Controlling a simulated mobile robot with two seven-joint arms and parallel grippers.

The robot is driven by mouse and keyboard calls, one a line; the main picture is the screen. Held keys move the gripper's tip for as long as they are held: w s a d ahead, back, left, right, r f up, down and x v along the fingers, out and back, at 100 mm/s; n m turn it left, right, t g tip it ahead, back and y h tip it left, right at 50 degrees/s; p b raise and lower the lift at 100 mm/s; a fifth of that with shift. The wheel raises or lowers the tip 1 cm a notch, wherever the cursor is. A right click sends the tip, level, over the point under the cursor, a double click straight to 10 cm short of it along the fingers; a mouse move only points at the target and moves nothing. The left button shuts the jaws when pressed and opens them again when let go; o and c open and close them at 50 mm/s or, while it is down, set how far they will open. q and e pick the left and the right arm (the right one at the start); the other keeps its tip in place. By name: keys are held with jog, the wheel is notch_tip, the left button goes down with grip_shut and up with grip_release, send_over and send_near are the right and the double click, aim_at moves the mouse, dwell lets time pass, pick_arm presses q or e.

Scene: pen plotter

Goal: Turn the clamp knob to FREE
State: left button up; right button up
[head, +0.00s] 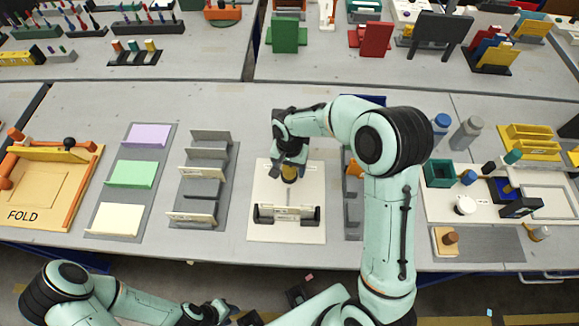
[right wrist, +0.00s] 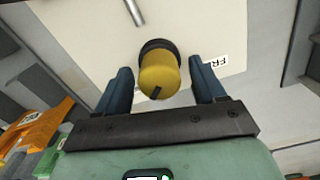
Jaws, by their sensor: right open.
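The clamp knob is a yellow cylinder on a dark base, standing on a cream board (head: 260,228); it shows in the head view (head: 289,174) and the right wrist view (right wrist: 160,72). A dark pointer mark on its top points toward the lower edge of the right wrist view. A label (right wrist: 214,62) with the letters "FR" lies right of the knob, partly hidden by a finger. My right gripper (right wrist: 159,70) is open, its blue fingers on either side of the knob, with visible gaps. My left gripper (head: 207,312) is low in the head view, away from the board; its fingers are unclear.
A black-ended roller unit (head: 287,214) lies on the board in front of the knob. Grey slotted racks (head: 203,180) stand to the left, and an orange-edged FOLD board (head: 45,190) is further left. Trays and bottles crowd the right side.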

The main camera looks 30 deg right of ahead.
jog(key=shift+c, duration=0.3)
jog(key=c, duration=1)
jog(key=n, duration=0.4)
jog(key=shift+n, duration=0.3)
jog(key=n, duration=0.4)
jog(key=shift+a+n, duration=0.1)
jog(key=shift+n, duration=0.2)
jog(key=n, duration=0.4)
jog(key=shift+n, duration=2.4)
